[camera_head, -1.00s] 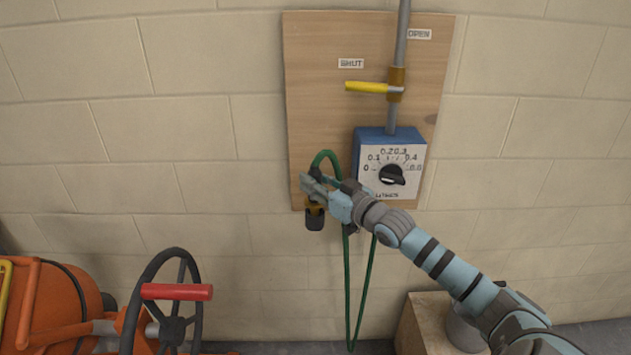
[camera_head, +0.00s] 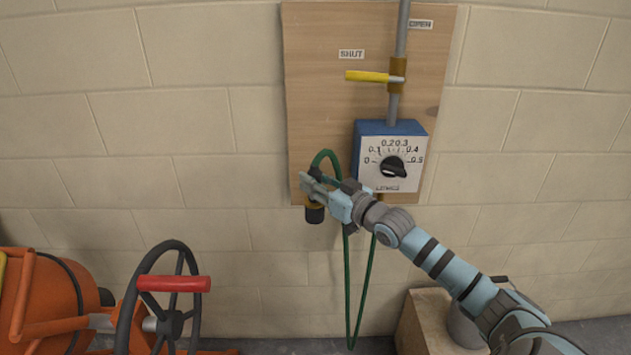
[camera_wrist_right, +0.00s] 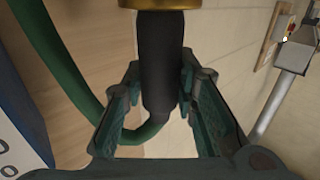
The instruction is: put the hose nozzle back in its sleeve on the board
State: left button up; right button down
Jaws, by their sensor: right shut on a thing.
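The hose nozzle shows in the right wrist view as a black grip (camera_wrist_right: 160,62) between the fingers, with a green hose (camera_wrist_right: 62,62) curving from its lower end. A wider brass collar (camera_wrist_right: 160,4) is at the grip's far end. In the head view my right gripper (camera_head: 307,186) is at the board's lower left corner, shut on the nozzle; it shows in the wrist view too (camera_wrist_right: 161,78). Just below it are a brass ring and a black piece (camera_head: 314,214). I cannot tell which of these belongs to the sleeve or how far the nozzle sits in it. My left gripper is not in view.
The wooden board (camera_head: 315,100) carries a blue dial box (camera_head: 394,158) and a pipe with a yellow lever (camera_head: 367,76), close right of the gripper. An orange machine (camera_head: 45,300) with a handwheel (camera_head: 125,315) stands lower left. A box (camera_head: 415,325) stands below right.

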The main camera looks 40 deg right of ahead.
jog(key=c, duration=1.2)
grip_release()
notch_tip(320, 180, up, 10)
jog(key=shift+a+r, duration=0.1)
